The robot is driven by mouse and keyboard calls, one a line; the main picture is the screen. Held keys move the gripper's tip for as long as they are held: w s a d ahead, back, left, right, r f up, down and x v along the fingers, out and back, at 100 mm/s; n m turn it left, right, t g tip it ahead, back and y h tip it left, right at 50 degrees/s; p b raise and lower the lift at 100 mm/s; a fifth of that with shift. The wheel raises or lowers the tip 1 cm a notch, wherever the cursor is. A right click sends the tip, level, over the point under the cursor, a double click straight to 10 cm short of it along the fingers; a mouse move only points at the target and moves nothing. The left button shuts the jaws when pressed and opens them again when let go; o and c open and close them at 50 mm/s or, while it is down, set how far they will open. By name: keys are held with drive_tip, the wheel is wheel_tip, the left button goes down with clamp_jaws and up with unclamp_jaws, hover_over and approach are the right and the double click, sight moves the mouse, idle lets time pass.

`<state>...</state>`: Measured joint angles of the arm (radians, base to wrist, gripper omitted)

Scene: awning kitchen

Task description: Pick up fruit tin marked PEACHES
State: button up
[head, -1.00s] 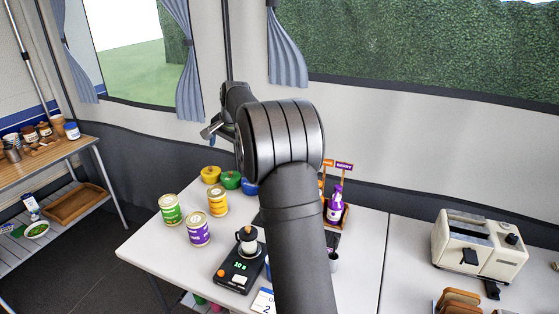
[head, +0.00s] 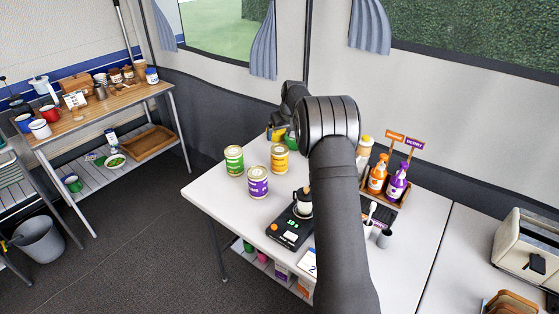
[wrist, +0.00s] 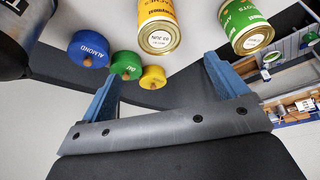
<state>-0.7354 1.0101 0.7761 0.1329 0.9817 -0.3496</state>
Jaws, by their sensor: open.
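Three fruit tins stand upright on the white table in the head view: a yellow tin (head: 279,158), a green tin (head: 234,160) and a purple tin (head: 258,182). In the wrist view, the yellow tin (wrist: 158,22) carries partly legible lettering that looks like PEACHES; the green tin (wrist: 245,25) is beside it. The purple tin does not show there. My gripper (wrist: 163,70) is open and empty, its blue fingers apart from the tins. In the head view it is mostly hidden by my wrist, behind the yellow tin.
Jars with blue (wrist: 88,49), green (wrist: 126,65) and yellow (wrist: 153,77) lids stand near my fingers.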

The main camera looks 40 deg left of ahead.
sight(279, 149)
drive_tip(key=x, duration=1)
drive_tip(key=shift+d, duration=0.1)
drive_tip(key=shift+s+d+x, duration=0.1)
drive_tip(key=shift+d+x, duration=0.05)
drive_tip(key=shift+x, duration=1.25)
drive_tip(key=shift+s+d+x, duration=0.15)
drive_tip(key=shift+d+x, duration=0.05)
drive_tip(key=shift+x, duration=1.15)
drive_tip(key=shift+f, duration=0.15)
drive_tip(key=shift+c, duration=0.4)
drive_tip(key=c, duration=1.1)
drive_tip(key=shift+c, duration=1.1)
